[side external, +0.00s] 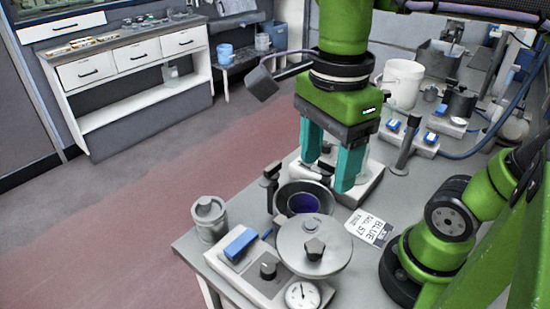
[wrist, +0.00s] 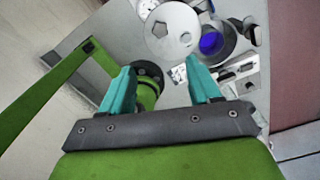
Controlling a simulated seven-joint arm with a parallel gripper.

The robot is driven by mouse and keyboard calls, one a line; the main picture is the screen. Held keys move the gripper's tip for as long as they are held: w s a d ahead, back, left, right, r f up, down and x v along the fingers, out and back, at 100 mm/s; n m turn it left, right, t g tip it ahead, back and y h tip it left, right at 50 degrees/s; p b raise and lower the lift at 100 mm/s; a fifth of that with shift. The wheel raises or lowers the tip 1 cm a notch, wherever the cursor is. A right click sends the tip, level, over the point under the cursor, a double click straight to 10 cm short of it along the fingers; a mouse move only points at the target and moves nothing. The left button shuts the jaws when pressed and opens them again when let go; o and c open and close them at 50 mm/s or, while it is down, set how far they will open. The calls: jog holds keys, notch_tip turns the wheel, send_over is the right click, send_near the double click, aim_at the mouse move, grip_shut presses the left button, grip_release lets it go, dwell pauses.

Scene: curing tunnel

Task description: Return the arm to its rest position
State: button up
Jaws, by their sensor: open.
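My gripper (side external: 334,172) has two teal fingers hanging from a green hand, and they are apart with nothing between them. In the side external view it hangs over the bench, just behind a metal pot with blue contents (side external: 303,203). In the wrist view my gripper (wrist: 160,88) also shows open and empty, with the pot (wrist: 211,43) beyond the fingertips. Whether the fingertips touch anything below cannot be told. A round grey lid with a dark knob (side external: 300,258) sits in front of the pot.
A grey lidded can (side external: 209,218) stands at the bench's left edge. A blue block (side external: 241,243) and a dial gauge (side external: 302,295) are at the front. A printed label card (side external: 369,227) lies right of the pot. A white bucket (side external: 403,84) stands behind. The floor at left is clear.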

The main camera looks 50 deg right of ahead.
jog(key=w+d+f+n+t+y, duration=0.1)
jog(key=w+d+f+n+t, duration=0.2)
jog(key=d+n, duration=0.3)
jog(key=w+d+f+n+t+y, duration=0.1)
jog(key=w+d+f+n+t, duration=0.2)
jog(key=d+n, duration=0.4)
jog(key=n+t, duration=0.1)
jog(key=n, duration=0.3)
jog(key=shift+w+n, duration=0.3)
jog(key=shift+n, duration=0.1)
